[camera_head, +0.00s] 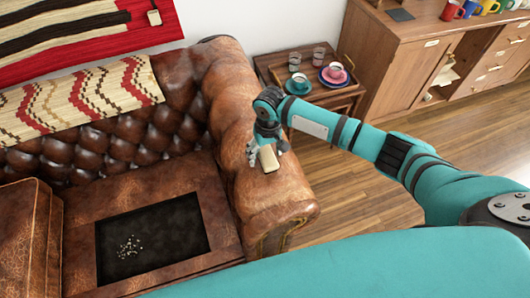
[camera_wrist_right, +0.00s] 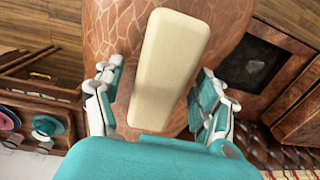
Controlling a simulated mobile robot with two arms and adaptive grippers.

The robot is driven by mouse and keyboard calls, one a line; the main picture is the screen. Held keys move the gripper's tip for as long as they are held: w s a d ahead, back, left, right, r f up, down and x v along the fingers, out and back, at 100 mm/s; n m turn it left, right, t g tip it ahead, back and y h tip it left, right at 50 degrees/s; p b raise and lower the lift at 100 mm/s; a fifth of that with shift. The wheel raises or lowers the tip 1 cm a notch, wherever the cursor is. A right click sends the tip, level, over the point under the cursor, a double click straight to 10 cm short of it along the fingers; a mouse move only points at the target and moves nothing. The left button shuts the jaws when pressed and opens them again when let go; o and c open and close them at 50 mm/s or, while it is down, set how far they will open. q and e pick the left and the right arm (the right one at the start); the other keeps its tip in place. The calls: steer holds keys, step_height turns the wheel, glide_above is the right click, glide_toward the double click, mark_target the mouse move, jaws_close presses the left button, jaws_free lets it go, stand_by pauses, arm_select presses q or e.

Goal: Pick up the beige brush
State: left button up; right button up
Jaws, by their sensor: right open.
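The beige brush (camera_head: 268,158) lies on the brown leather sofa arm (camera_head: 283,200). In the right wrist view the brush (camera_wrist_right: 170,65) is a long pale block with rounded corners, running away between the two fingers. In the wrist view the right gripper (camera_wrist_right: 160,105) is open, with gaps between each finger and the brush. My left gripper is not in view.
A dark tray-like square (camera_head: 150,240) with pale crumbs lies on the sofa seat. A small wooden side table (camera_head: 310,107) with cups and glasses stands behind the sofa arm. A wooden cabinet (camera_head: 395,55) with mugs is at the back right. Wooden floor is open right of the sofa.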

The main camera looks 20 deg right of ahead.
mark_target(264, 154)
steer(key=c, duration=1.3)
steer(key=shift+c, duration=0.2)
steer(key=shift+r, duration=0.1)
steer(key=shift+r, duration=0.45)
steer(key=shift+s+a+r+b, duration=0.15)
steer(key=shift+s+r+b, duration=0.1)
steer(key=shift+r, duration=0.35)
steer(key=shift+s+a+r+b, duration=0.1)
steer(key=shift+s+r+b, duration=0.15)
steer(key=shift+r, duration=0.35)
steer(key=s+a, duration=0.2)
steer(key=s, duration=0.2)
steer(key=s+a+r+b, duration=0.1)
steer(key=s+a, duration=0.1)
steer(key=s, duration=0.3)
steer(key=s+a, duration=0.2)
steer(key=s, duration=0.2)
steer(key=shift+s+a+r, duration=0.2)
steer(key=shift+a+r, duration=0.1)
